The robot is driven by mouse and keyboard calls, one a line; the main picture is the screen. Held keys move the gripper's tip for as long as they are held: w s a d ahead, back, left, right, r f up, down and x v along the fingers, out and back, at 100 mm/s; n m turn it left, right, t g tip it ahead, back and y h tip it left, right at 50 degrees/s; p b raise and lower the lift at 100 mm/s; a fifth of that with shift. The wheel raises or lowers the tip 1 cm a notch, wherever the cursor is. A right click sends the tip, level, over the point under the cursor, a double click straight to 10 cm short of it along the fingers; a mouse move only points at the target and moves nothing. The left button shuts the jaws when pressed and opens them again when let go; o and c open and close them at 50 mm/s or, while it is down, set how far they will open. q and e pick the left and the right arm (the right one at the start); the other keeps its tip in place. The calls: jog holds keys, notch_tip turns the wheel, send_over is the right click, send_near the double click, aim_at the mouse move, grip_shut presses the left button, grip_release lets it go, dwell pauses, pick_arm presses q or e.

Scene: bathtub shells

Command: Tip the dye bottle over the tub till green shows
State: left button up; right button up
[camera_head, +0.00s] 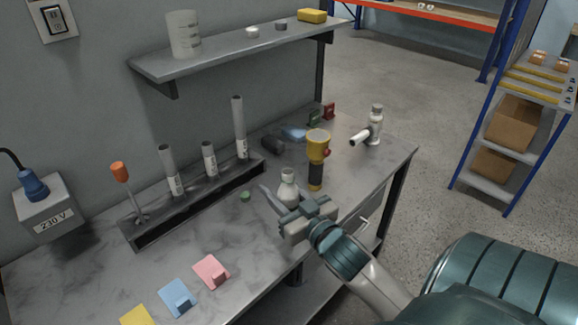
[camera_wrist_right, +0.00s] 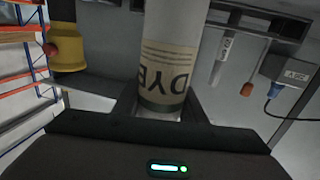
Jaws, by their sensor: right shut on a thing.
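The dye bottle (camera_head: 288,187) is white with a narrow neck. It is upright over the workbench near its front edge, between the fingers of my right gripper (camera_head: 290,204). The right wrist view shows its tan label with DYE lettering on the bottle (camera_wrist_right: 170,65), with the gripper shut around it. I cannot tell whether its base touches the bench. A small green cap (camera_head: 245,196) lies on the bench just left of the bottle. No tub can be made out in either view. My left gripper is out of view.
A yellow and black flashlight (camera_head: 317,148) stands close right of the bottle. A chrome tap-like fitting (camera_head: 373,128) stands at the far right. A rack (camera_head: 190,203) of tubes and a screwdriver runs along the back. Sticky pads (camera_head: 211,272) lie front left.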

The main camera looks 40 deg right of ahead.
jog(key=s+a+y, duration=0.1)
jog(key=s+a, duration=0.2)
jog(key=a, duration=0.5)
jog(key=s+a+f+n+y, duration=0.1)
jog(key=s+a, duration=0.2)
jog(key=a, duration=0.6)
jog(key=shift+a+t, duration=0.25)
jog(key=shift+t, duration=0.05)
jog(key=shift+f, duration=0.1)
